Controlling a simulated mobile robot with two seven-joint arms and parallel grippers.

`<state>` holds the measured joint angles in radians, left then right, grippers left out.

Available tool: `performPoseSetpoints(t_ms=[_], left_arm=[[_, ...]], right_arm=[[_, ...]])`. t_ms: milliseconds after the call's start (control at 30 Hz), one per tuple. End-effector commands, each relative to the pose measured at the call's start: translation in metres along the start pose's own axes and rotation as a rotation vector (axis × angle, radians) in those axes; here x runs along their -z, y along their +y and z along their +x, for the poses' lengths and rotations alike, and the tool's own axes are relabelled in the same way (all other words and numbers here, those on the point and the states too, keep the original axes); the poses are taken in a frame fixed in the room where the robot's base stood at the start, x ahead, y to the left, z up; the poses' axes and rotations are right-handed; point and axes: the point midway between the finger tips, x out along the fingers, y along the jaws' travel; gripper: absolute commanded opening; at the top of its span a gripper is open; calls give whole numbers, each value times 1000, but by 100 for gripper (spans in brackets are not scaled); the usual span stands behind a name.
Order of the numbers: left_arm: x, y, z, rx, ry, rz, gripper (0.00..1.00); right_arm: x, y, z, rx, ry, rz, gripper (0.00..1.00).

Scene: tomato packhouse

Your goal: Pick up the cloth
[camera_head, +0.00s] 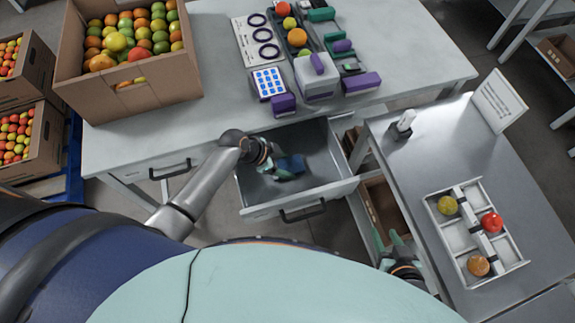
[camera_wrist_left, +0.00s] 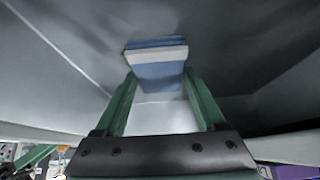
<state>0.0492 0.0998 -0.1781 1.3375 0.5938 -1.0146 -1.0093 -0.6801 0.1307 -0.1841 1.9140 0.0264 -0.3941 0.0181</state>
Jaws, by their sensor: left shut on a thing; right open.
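The cloth (camera_head: 292,164) is a folded blue piece inside the open drawer (camera_head: 300,198) below the white table. In the left wrist view the cloth (camera_wrist_left: 157,57) shows blue and white layers between two green fingers. My left gripper (camera_head: 284,172) reaches into the drawer and is shut on the cloth. Whether the cloth touches the drawer floor I cannot tell. My right gripper (camera_head: 389,240) is open and empty, low beside the metal side table.
A cardboard box of tomatoes (camera_head: 135,108) stands on the white table (camera_head: 205,125) at the left. The metal side table (camera_head: 400,160) holds a divided tray (camera_head: 511,266) with three fruits. The drawer walls surround my left gripper.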

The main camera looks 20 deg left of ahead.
Motion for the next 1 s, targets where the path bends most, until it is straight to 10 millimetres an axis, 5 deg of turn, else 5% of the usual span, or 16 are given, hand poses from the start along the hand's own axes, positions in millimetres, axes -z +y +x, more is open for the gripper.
performPoseSetpoints(t_ms=[400,767,1000], left_arm=[[0,0,0,0,0,0,18],[3,0,-5,1,1,0,18],[18,2,-34,1,0,4,18]], right_arm=[[0,0,0,0,1,0,44],[2,0,-1,0,1,0,44],[8,0,-6,0,2,-1,44]])
